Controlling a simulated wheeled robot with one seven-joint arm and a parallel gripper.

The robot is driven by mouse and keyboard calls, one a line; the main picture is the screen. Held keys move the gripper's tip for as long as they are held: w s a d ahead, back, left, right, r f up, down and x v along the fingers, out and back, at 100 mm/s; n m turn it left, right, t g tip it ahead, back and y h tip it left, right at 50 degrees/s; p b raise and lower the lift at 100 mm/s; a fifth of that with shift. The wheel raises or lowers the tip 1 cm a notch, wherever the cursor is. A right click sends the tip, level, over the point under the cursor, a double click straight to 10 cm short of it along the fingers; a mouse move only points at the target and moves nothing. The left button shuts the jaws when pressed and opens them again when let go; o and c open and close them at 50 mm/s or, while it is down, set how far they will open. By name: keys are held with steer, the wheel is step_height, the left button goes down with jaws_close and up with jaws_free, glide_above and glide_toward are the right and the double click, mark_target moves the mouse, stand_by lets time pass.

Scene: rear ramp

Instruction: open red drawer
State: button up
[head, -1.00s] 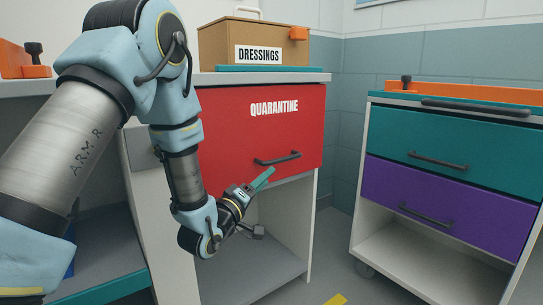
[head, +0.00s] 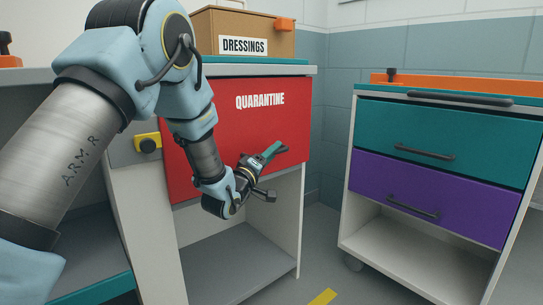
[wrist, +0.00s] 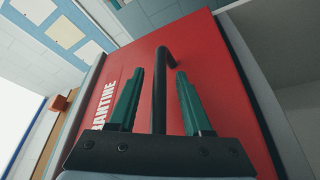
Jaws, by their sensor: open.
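The red drawer (head: 225,105), marked QUARANTINE, sits under the top of a white cabinet; I see no clear gap at its front. In the wrist view its red front (wrist: 215,75) fills most of the picture. Its dark bar handle (wrist: 159,100) runs lengthwise between the two teal fingers. My gripper (wrist: 160,73) is open, with one finger on each side of the handle and space visible on both sides. In the head view my gripper (head: 273,150) is at the handle, which it partly hides.
A brown DRESSINGS box (head: 240,30) stands on the cabinet top. A yellow fitting with a black knob (head: 148,144) is left of the drawer. A cart with teal (head: 440,135) and purple (head: 430,195) drawers stands at right. The shelf space below the red drawer is open.

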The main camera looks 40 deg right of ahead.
jaws_close()
stand_by(0.4)
stand_by(1.1)
